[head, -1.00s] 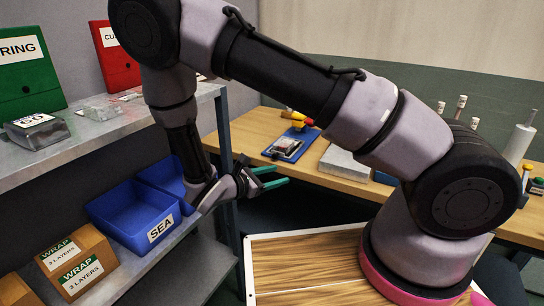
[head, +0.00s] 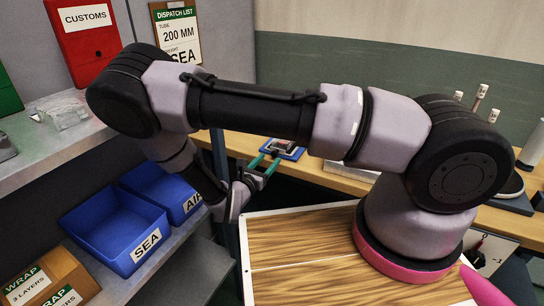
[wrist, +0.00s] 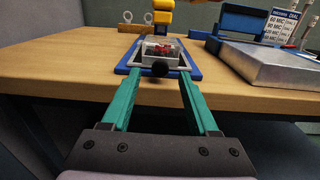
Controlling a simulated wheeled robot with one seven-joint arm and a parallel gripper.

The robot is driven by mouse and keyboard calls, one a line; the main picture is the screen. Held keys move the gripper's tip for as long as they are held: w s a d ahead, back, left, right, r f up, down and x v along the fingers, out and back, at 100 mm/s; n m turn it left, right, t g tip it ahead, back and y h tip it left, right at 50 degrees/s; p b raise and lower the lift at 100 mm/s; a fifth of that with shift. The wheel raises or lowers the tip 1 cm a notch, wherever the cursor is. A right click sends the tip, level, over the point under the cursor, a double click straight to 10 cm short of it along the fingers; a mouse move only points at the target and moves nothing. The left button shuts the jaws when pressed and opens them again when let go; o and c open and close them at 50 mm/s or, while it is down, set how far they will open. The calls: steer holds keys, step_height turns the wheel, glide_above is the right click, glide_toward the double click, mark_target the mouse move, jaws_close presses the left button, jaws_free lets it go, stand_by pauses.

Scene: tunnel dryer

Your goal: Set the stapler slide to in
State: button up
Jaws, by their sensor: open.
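The stapler is a blue base (wrist: 188,66) on the wooden bench, carrying a grey, clear-topped slide (wrist: 161,51) with something red inside. A round black knob (wrist: 160,69) is on the slide's front, facing me. In the wrist view my gripper (wrist: 159,82) is open, its two green fingers pointing at the stapler, with the knob between the fingertips in the picture. I cannot tell whether the fingers touch anything. In the head view my gripper (head: 264,166) is at the bench's front edge, and the blue base (head: 291,152) shows just beyond it, partly hidden by my arm.
A yellow part (wrist: 164,18) rises behind the slide. A grey metal block (wrist: 276,66) stands on the bench to the right. On the left, a shelf holds a blue SEA bin (head: 112,229) and a blue AIR bin (head: 160,190). The bench left of the stapler is clear.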

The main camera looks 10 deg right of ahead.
mark_target(274, 155)
steer(key=shift+x, duration=1.7)
jaws_close()
